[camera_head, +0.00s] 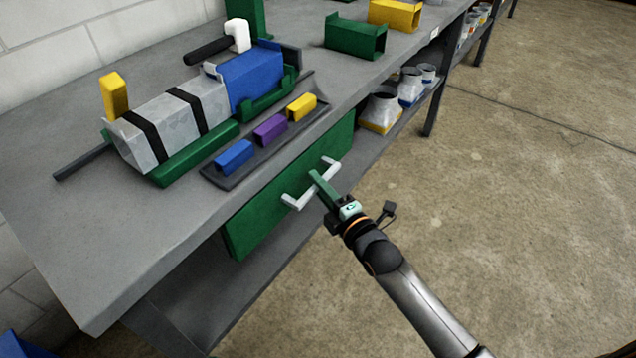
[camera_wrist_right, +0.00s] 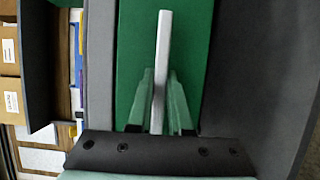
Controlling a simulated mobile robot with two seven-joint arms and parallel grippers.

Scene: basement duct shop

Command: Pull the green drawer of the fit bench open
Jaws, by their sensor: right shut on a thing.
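The green drawer (camera_head: 262,222) sits under the top of the grey bench (camera_head: 110,262), its front near the bench edge. A white bar handle (camera_head: 293,201) stands out from its front. My right gripper (camera_head: 318,178) is at the middle of the handle, shut on it. In the right wrist view the handle (camera_wrist_right: 162,75) runs between the two greenish fingers (camera_wrist_right: 160,100), with the green drawer front (camera_wrist_right: 190,40) behind. The fingers hide part of the handle. My left gripper is not in view.
On the bench top are a clear duct piece with black straps (camera_head: 175,118), a blue block (camera_head: 252,75) and a dark tray (camera_head: 215,176) with small coloured blocks. Open concrete floor lies to the right.

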